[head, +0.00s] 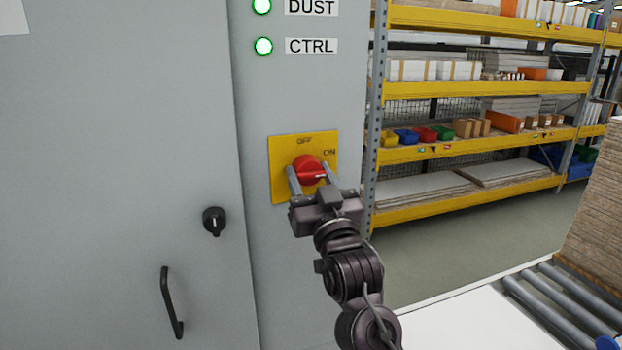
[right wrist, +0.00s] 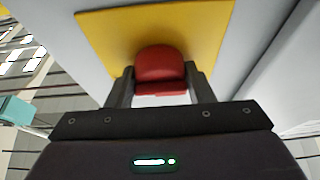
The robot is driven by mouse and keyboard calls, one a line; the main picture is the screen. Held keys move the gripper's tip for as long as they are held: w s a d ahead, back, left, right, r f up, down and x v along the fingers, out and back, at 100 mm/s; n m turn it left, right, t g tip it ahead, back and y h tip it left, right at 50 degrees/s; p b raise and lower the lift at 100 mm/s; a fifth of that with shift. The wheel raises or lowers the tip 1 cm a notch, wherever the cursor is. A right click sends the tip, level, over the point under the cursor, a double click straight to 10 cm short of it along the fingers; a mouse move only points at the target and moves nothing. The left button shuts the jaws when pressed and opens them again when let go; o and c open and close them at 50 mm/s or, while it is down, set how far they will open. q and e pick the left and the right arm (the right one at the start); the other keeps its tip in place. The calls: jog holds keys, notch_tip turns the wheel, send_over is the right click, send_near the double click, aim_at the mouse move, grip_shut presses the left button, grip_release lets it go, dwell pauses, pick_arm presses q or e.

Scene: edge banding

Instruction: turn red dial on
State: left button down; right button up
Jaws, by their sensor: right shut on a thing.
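The red dial (head: 308,168) sits on a yellow plate (head: 279,152) on the grey cabinet's front. The plate carries the words OFF at its top and ON at its right. In the right wrist view the red dial (right wrist: 160,70) lies between the fingertips, in front of the yellow plate (right wrist: 205,32). My left gripper is not in view.
Green lit lamps labelled DUST (head: 262,6) and CTRL (head: 263,46) are above the plate. A black knob (head: 214,221) and a black handle (head: 171,302) are on the cabinet door at left. Yellow shelving (head: 470,150) stands behind; a roller conveyor (head: 565,300) is at lower right.

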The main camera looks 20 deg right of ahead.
jog(key=shift+f, duration=0.1)
dwell(0.3)
jog(key=o, duration=1)
jog(key=shift+c, duration=0.2)
jog(key=shift+s+f, duration=0.2)
jog(key=shift+s, duration=0.05)
jog(key=b+v, duration=0.3)
jog(key=v, duration=0.4)
jog(key=shift+s, duration=0.1)
